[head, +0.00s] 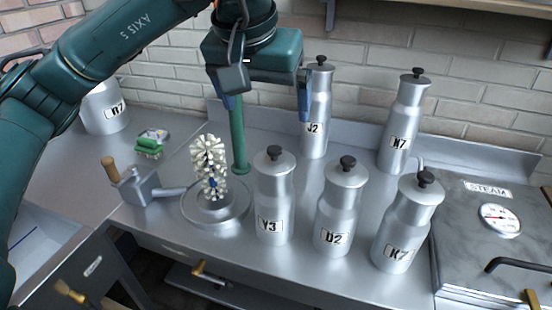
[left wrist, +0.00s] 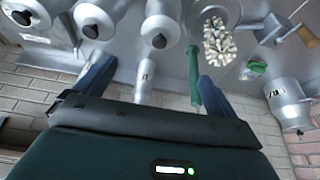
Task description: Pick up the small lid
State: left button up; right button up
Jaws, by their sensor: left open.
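Several metal churns carry grey lids with black knobs. In the head view, the front row is V3 (head: 271,205), U2 (head: 340,215) and K7 (head: 406,232). Behind stand J2 (head: 315,120) and the narrow-necked N7 (head: 401,135). Their lids are V3's (head: 274,162), U2's (head: 347,172), K7's (head: 422,188), J2's (head: 320,66) and N7's (head: 415,79); I cannot tell which is meant as small. My left gripper (head: 267,108) is open and empty, left of J2's upper part, its right finger overlapping J2. It also shows in the left wrist view (left wrist: 155,82). My right gripper is out of view.
A green post (head: 238,140) rises below the left gripper. A white-bristled brush (head: 208,160) stands on a round base beside a wooden-handled valve (head: 135,186). Churn R7 (head: 104,108) is at far left, a steam unit (head: 480,235) at right. A brick wall closes the back.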

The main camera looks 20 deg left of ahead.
aim_at(274, 149)
pick_arm(q)
jog(key=x, duration=0.6)
jog(key=shift+d+f, duration=0.1)
jog(key=shift+f, duration=0.25)
jog(key=shift+p+x, duration=0.85)
jog(key=shift+x, duration=1.9)
jog(key=shift+s+d, duration=0.1)
jog(key=shift+s, duration=0.1)
jog(key=c, duration=1)
